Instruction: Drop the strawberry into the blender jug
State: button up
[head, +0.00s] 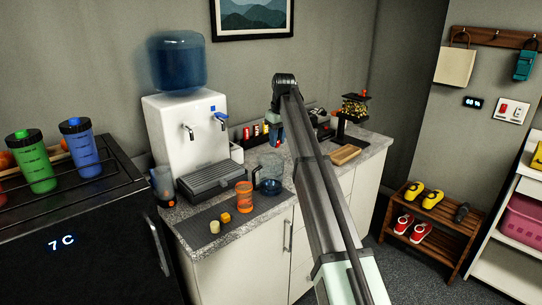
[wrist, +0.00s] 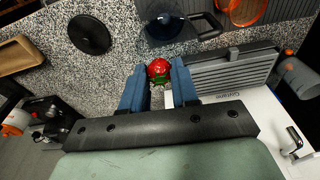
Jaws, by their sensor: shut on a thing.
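My gripper (wrist: 159,68) has blue fingers shut on a red strawberry (wrist: 158,71) with a green leafy end, seen between the fingertips in the wrist view. The strawberry appears apart from the jug.
An orange tumbler (head: 244,197) stands beside the jug, with yellow (head: 226,217) and cream pieces on the dark mat nearby. The water dispenser (head: 190,135) is to the left. A wooden board (head: 345,154) lies to the right. A black disc (wrist: 89,34) lies on the counter.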

aim_at(277, 147)
jog(key=shift+w+a+r+n, duration=0.15)
jog(key=shift+w+r+n, duration=0.1)
jog(key=shift+w+n, duration=0.3)
jog(key=shift+s+f+n, duration=0.1)
jog(key=shift+s+n, duration=0.2)
jog(key=shift+n, duration=0.55)
jog(key=shift+f, duration=0.15)
jog(key=shift+f, duration=2.8)
jog(key=o, duration=1.1)
